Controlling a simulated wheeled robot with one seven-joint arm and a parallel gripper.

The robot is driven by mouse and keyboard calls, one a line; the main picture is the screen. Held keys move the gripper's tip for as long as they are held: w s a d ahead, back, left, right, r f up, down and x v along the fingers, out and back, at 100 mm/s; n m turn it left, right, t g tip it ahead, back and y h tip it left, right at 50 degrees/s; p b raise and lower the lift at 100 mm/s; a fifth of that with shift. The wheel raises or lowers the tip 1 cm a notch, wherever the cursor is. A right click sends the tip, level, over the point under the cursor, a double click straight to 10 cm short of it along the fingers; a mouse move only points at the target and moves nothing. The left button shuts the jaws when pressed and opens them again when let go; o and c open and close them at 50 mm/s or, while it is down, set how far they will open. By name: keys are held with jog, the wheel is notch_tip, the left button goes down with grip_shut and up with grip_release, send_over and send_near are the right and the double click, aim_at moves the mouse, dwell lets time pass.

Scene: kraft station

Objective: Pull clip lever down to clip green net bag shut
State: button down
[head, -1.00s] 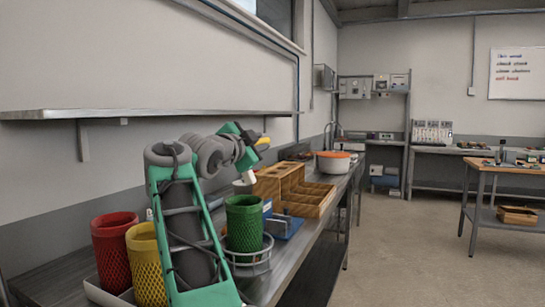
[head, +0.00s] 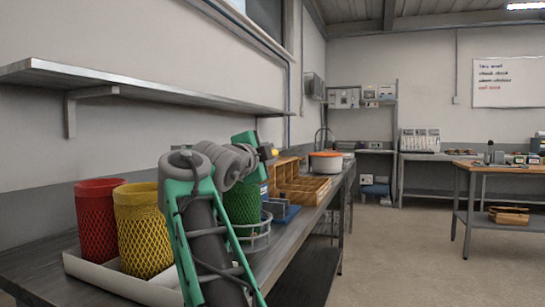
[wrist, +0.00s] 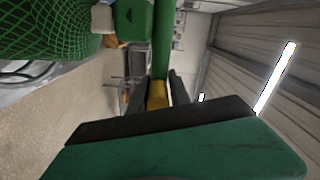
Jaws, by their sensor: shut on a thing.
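The green net bag (head: 242,203) stands in a wire ring holder on the bench, partly behind my arm. In the wrist view its netting (wrist: 45,30) fills the upper left. Beside it are a white block (wrist: 103,18) and a dark green block (wrist: 132,20), seemingly parts of the clip. A long green bar, apparently the clip lever (wrist: 163,40), runs down to a yellow end. My gripper (wrist: 157,92) is shut on that yellow end, with a dark finger on each side. In the head view my arm hides most of the gripper. I cannot tell whether the clip is closed.
A red net bin (head: 97,222) and a yellow net bin (head: 142,225) stand in a white tray (head: 110,284) at left. A wooden divided box (head: 300,186) and an orange-rimmed bowl (head: 326,162) stand farther along the bench. A wall shelf (head: 140,88) hangs above.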

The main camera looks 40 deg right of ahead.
jog(key=shift+w+f, duration=0.3)
jog(key=shift+f, duration=0.4)
jog(key=c, duration=1.4)
grip_release()
jog(key=shift+a, duration=0.1)
jog(key=shift+o, duration=0.6)
jog(key=shift+r, duration=0.2)
jog(key=shift+s+r, duration=0.15)
jog(key=v, duration=0.7)
jog(key=shift+s+a, duration=0.2)
jog(key=shift+a, duration=0.05)
